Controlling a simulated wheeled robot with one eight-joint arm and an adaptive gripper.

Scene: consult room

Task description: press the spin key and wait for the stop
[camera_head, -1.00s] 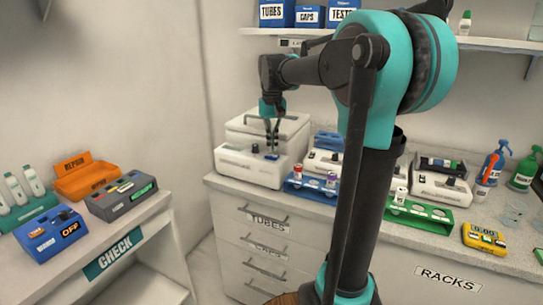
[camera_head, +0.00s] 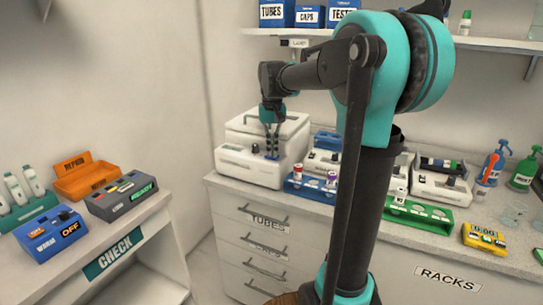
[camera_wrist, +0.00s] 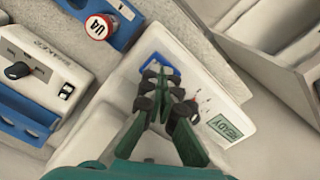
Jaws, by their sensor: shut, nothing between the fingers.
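The white centrifuge (camera_head: 247,165) with its raised lid block stands at the left end of the counter. Its sloped front panel (camera_wrist: 190,60) in the wrist view holds a blue key (camera_wrist: 152,62), a dark knob and a small green display (camera_wrist: 226,124) reading READY. My gripper (camera_head: 271,155) points down at this panel, and its fingers are shut with nothing between them. In the wrist view the shut fingertips (camera_wrist: 160,80) lie over part of the blue key. I cannot tell whether they touch or press it.
A blue rack with capped tubes (camera_head: 312,187) stands close to the right of the centrifuge. A white device with a black knob (camera_wrist: 28,68) is beyond it. A green rack (camera_head: 418,213) and a yellow timer (camera_head: 484,238) stand further right. A side table (camera_head: 120,235) bears more devices.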

